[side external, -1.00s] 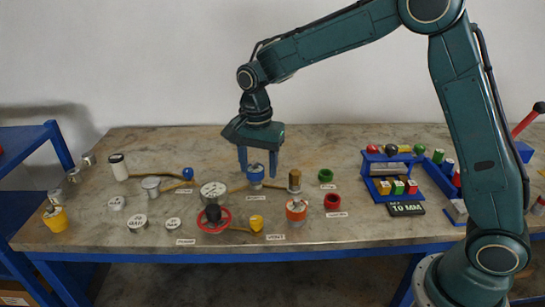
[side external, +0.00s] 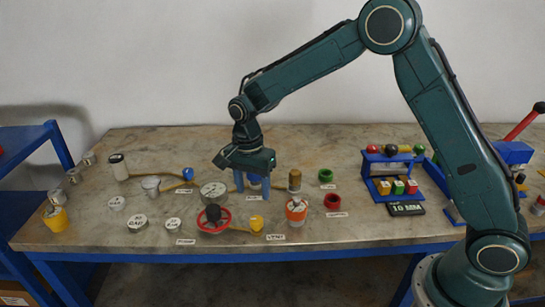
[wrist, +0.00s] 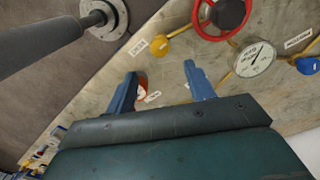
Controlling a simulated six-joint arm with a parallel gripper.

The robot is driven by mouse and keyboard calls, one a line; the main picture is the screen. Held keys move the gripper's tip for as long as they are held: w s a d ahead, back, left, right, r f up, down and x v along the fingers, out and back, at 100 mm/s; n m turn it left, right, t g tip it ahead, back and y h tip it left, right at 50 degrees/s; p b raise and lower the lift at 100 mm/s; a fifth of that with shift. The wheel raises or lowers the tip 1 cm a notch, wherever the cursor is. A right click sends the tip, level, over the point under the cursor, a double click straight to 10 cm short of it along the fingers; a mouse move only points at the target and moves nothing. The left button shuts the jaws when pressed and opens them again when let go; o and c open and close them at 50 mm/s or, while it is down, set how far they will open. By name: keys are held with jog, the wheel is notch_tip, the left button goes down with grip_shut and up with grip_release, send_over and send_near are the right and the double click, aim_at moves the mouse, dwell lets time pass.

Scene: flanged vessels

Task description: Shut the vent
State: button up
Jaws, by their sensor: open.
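My gripper (side external: 252,188) is open with its blue fingers pointing down. In front are a red handwheel (side external: 214,219) and a yellow knob (side external: 256,222) on a pipe. The wrist view shows the handwheel (wrist: 222,14) and the yellow knob (wrist: 182,45).
A round gauge (side external: 213,191) is left of my gripper. A blue rack (side external: 388,170) is further right.

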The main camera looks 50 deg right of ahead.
aim_at(256, 218)
jog(key=f, duration=0.9)
jog(key=shift+s+d+f, duration=0.1)
jog(key=shift+s+f, duration=0.15)
jog(key=shift+f, duration=0.15)
jog(key=c, duration=1)
